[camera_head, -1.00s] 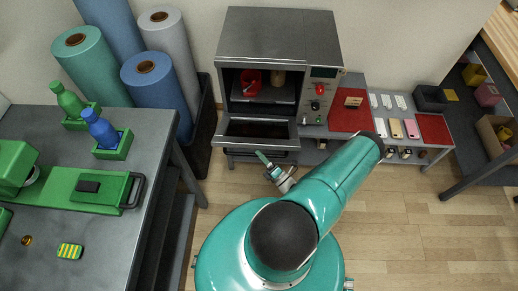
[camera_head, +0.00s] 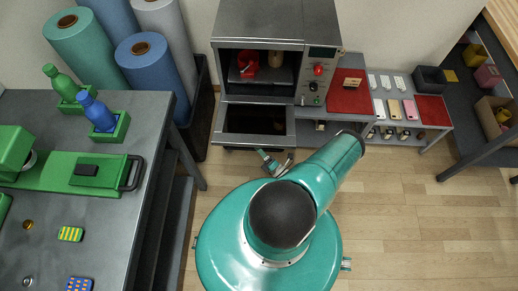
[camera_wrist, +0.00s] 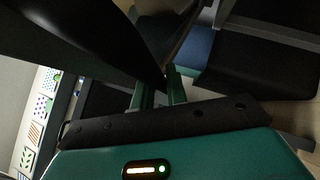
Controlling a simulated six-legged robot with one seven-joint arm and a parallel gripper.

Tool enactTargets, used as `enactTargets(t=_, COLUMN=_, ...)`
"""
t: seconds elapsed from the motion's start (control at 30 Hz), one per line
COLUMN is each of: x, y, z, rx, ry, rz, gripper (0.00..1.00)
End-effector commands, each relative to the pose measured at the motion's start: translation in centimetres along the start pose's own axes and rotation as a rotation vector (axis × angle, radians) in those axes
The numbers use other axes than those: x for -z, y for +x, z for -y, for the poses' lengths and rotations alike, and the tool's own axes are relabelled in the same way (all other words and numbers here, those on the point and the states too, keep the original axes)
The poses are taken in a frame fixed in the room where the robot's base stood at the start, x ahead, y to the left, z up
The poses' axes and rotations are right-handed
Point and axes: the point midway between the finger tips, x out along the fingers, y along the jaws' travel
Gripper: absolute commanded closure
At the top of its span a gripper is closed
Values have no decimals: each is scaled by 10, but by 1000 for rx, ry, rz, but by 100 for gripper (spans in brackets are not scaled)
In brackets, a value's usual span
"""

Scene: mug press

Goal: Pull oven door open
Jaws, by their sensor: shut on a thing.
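The oven (camera_head: 275,22) is a grey box with an open front and a control panel on its right. Its door (camera_head: 290,135), a dark pane in a grey frame, hangs hinged down and open, sloping out toward me. My gripper (camera_head: 263,154) is at the door's front edge, below its middle, shut on the dark handle; my arm hides part of this. In the wrist view, the two green fingers (camera_wrist: 160,88) close around a black bar, the door handle (camera_wrist: 120,50). The exact contact is dark and hard to see.
A red mug (camera_head: 247,64) and a tan object stand inside the oven. A low grey shelf with a red mat (camera_head: 350,98) is to the right. A workbench (camera_head: 140,200) with green fixtures is at left. Wooden floor (camera_head: 420,220) is clear at right.

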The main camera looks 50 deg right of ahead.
Motion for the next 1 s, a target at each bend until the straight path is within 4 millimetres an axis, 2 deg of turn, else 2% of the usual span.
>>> enactTargets(t=0.03, x=-4, y=2, z=0, rx=-1, ry=-6, rz=7, gripper=84)
enactTargets(t=0.13, x=-3, y=2, z=0, rx=-1, ry=-5, rz=6, gripper=64)
enactTargets(t=0.6, x=-2, y=-2, z=0, rx=-1, ry=-2, rz=4, gripper=64)
enactTargets(t=0.73, x=-2, y=-16, z=0, rx=0, ry=-3, rz=5, gripper=64)
enactTargets(t=1.0, x=-2, y=-61, z=0, rx=0, ry=-3, rz=6, gripper=64)
